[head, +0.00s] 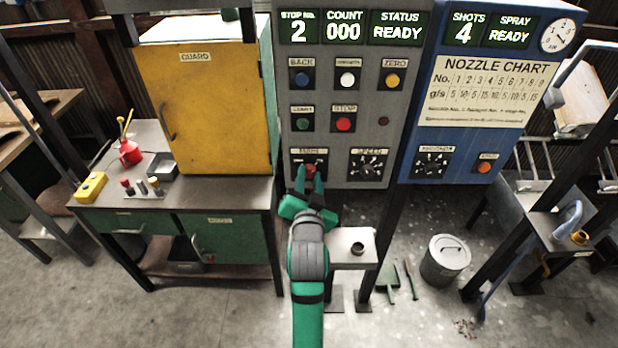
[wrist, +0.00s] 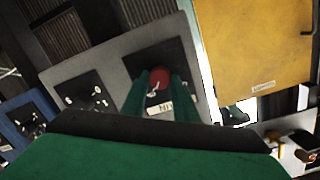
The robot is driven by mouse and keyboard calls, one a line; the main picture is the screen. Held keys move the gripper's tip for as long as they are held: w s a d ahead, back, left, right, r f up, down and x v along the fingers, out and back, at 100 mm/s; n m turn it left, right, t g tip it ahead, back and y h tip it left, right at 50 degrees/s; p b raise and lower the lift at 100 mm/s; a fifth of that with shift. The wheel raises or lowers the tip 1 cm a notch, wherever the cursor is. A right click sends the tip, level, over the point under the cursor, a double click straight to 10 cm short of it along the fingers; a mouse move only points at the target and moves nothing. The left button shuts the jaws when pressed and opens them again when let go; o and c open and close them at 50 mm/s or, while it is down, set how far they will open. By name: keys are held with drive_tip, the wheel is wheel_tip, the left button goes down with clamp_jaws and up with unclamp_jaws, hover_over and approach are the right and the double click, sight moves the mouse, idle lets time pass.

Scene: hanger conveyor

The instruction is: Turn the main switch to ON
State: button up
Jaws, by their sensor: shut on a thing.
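The main switch is a red rotary knob (head: 310,170) on a dark plate at the lower left of the grey control panel (head: 339,140). My gripper (head: 309,180) reaches up to it from below and is shut on the knob, with one green finger on each side. In the wrist view the red knob (wrist: 158,77) shows between the two green fingertips (wrist: 157,92). The fingers cover part of the plate, so I cannot read the knob's position. The panel displays above are lit: stop number 2, count 000, status READY.
A speed dial (head: 367,168) sits right of the switch, with several push buttons above. The blue spray panel (head: 482,90) adjoins on the right, and the yellow guard cabinet (head: 200,105) stands left. A small shelf (head: 345,262) is below the panel.

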drive_tip(key=shift+d+r+m, duration=0.1)
drive_tip(key=shift+r+m, duration=0.1)
drive_tip(key=shift+m, duration=0.4)
drive_tip(key=o, duration=1.1)
drive_tip(key=shift+f, duration=0.1)
drive_tip(key=shift+c, duration=0.2)
drive_tip(key=s, duration=1)
drive_tip(key=shift+s+r, duration=0.35)
drive_tip(key=shift+r, duration=0.1)
drive_tip(key=shift+f, duration=0.1)
